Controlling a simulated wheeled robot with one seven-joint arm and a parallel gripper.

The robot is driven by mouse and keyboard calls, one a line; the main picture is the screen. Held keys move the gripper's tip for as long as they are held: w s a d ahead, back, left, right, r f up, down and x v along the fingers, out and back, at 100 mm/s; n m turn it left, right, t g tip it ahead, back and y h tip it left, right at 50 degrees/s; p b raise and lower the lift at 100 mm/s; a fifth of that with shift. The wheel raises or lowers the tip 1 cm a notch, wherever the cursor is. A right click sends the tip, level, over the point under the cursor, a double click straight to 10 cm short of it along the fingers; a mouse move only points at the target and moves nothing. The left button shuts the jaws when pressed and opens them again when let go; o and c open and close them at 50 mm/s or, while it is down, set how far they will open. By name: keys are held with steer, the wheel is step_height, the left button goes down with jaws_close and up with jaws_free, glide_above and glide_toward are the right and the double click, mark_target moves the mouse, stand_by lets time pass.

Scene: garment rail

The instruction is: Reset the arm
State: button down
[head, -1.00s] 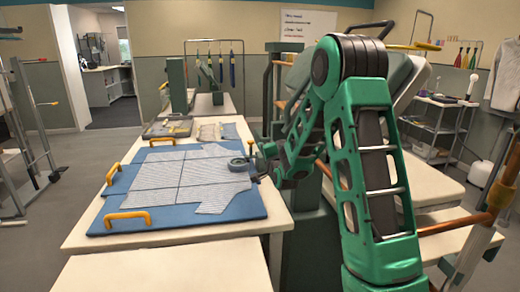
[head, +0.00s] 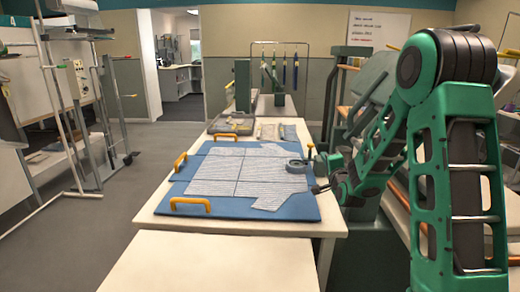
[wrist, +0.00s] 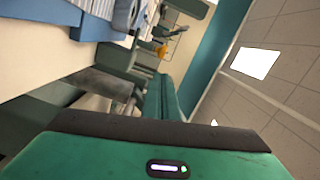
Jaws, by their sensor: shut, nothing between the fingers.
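My green arm comes in from the right in the head view and bends down toward the table. My gripper (head: 318,188) is small and dark there, at the right edge of the blue board (head: 225,212). It is shut with nothing held; whether it touches the board is unclear. A striped grey-white garment piece (head: 215,175) lies flat on the board. A round grey device (head: 297,165) with a yellow knob sits at the board's right side, just beyond my gripper. In the wrist view, a green and black housing fills the bottom and the fingertips do not show.
The board has yellow handles (head: 190,205) and lies on a pale table (head: 250,229). Trays and cloth pieces (head: 268,132) lie behind it. Metal racks (head: 85,120) stand at the left. The floor (head: 110,215) left of the table is clear.

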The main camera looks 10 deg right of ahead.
steer(key=s+d+f+n+g, duration=0.15)
steer(key=s+n+g, duration=0.3)
steer(key=s, duration=0.75)
steer(key=s+d+f+n+g, duration=0.1)
steer(key=s+f+n+g, duration=0.15)
steer(key=s+g, duration=0.7)
steer(key=s+a+n+g+y, duration=0.1)
steer(key=s+a+n+y, duration=0.1)
steer(key=s, duration=1.2)
steer(key=s+a+n+g+y, duration=0.2)
steer(key=s+a, duration=0.2)
steer(key=s, duration=1)
steer(key=shift+s+r, duration=0.2)
steer(key=shift+w+a+g, duration=0.1)
steer(key=shift+w+g, duration=0.05)
steer(key=shift+g, duration=0.15)
